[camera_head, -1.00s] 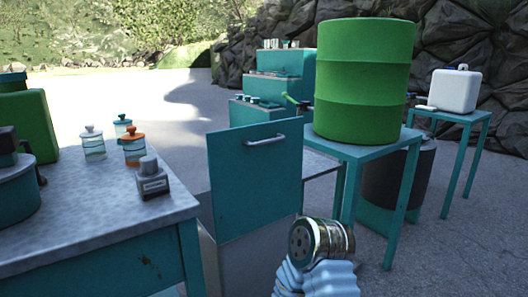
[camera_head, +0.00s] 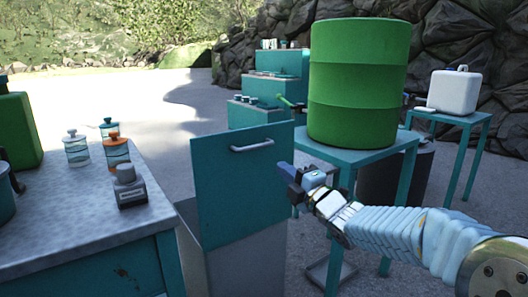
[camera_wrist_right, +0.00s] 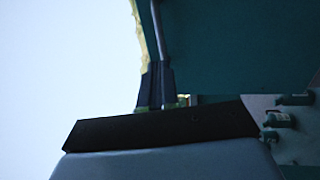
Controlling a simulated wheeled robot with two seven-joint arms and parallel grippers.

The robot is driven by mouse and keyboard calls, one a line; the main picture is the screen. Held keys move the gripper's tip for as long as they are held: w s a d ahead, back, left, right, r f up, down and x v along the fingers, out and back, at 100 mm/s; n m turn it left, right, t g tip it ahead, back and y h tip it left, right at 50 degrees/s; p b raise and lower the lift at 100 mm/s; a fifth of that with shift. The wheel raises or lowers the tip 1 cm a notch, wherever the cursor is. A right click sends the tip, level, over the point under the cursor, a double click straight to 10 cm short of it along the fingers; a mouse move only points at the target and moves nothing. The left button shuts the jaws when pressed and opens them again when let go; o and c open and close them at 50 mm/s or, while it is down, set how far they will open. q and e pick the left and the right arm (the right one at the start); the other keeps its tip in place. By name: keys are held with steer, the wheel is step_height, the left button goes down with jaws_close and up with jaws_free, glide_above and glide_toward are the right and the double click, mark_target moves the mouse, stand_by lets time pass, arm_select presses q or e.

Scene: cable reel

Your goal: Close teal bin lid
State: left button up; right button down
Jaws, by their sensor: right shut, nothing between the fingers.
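The teal bin lid (camera_head: 240,185) stands upright, with a pale bar handle (camera_head: 252,145) near its top edge. It rises from the grey bin (camera_head: 250,265), whose opening is mostly hidden behind the lid and the table at left. My right gripper (camera_head: 283,170) is shut and empty, just right of the lid below handle height; I cannot tell whether it touches the lid. In the right wrist view the dark fingers (camera_wrist_right: 157,88) are together beside a large teal surface (camera_wrist_right: 240,45), likely the lid. My left gripper is not in view.
A teal table (camera_head: 345,155) bearing a green drum (camera_head: 357,85) stands behind my right gripper. Stepped teal shelves (camera_head: 268,92) stand behind.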

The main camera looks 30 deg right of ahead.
mark_target(258, 147)
steer(key=w, duration=0.3)
steer(key=w+r+p, duration=0.1)
steer(key=w, duration=0.2)
steer(key=w+p, duration=0.1)
steer(key=w, duration=0.2)
steer(key=shift+w+a+r, duration=0.25)
steer(key=shift+a+r, duration=0.05)
steer(key=shift+r, duration=0.05)
steer(key=shift+w, duration=0.15)
steer(key=shift+w+a, duration=0.1)
